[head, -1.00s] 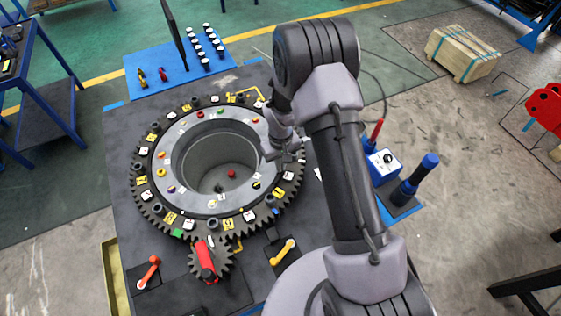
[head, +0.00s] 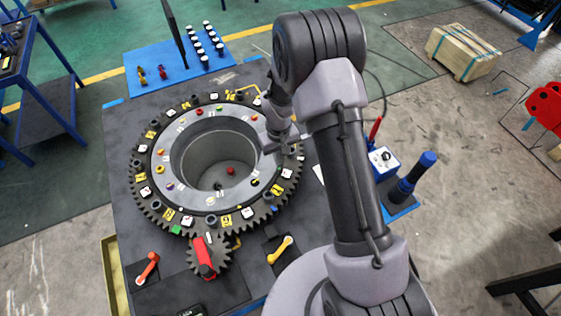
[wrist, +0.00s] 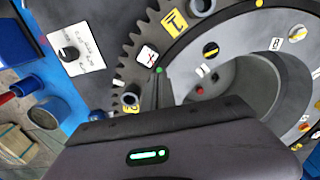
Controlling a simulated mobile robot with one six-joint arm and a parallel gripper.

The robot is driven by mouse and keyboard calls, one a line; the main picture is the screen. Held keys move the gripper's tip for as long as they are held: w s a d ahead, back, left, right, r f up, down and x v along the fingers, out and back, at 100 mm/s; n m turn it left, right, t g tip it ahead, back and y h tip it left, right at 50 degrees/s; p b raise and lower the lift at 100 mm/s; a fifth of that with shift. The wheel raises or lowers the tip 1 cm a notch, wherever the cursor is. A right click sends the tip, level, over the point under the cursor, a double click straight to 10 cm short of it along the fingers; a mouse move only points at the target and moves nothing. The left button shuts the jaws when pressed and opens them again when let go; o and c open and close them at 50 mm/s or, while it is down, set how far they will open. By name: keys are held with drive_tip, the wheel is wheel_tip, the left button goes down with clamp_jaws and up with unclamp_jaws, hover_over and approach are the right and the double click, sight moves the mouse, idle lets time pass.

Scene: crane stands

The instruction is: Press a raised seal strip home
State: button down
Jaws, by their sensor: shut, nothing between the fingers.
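The large gear ring (head: 150,207) lies on a dark table, with a light grey inner ring (head: 176,188) around a deep round opening. A dark circular band (wrist: 215,29) runs between the toothed part and the inner ring. I cannot tell which part of it is the seal strip, or whether any stretch stands raised. My gripper (head: 268,150) is shut and empty over the right side of the ring. In the wrist view its dark body fills the bottom, and a narrow dark finger reaches up towards a small green dot (wrist: 160,70). Contact cannot be made out.
A small pinion gear with a red handle (head: 203,255) meshes at the front. An orange lever (head: 147,268) and a yellow lever (head: 281,249) stand nearby. A blue-white box with a knob (head: 384,159) and a blue-topped cylinder (head: 415,175) stand to the right.

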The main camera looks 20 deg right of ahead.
sight(279, 169)
wheel_tip(279, 169, up, 10)
drive_tip(key=shift+r, duration=0.15)
idle(0.5)
